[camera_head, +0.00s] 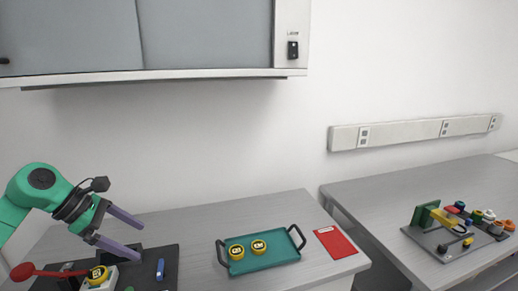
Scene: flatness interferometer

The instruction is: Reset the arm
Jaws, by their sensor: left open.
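My left arm comes in from the left edge, green with a dark wrist. My left gripper (133,235) has two purple-grey fingers spread apart with nothing between them. It hangs above the back part of a dark instrument board (165,279) at the lower left. On the board are a red lever with a round knob (22,272), a yellow-and-black round piece (97,275) on a white block, and a blue upright piece (160,268). The front of the board is cut off by the picture's lower edge. My right gripper is not in view.
A teal tray (262,264) with dark handles holds two yellow round pieces (259,247). A second table (400,185) carries a grey board with several coloured parts. A wall cabinet (205,35) hangs above.

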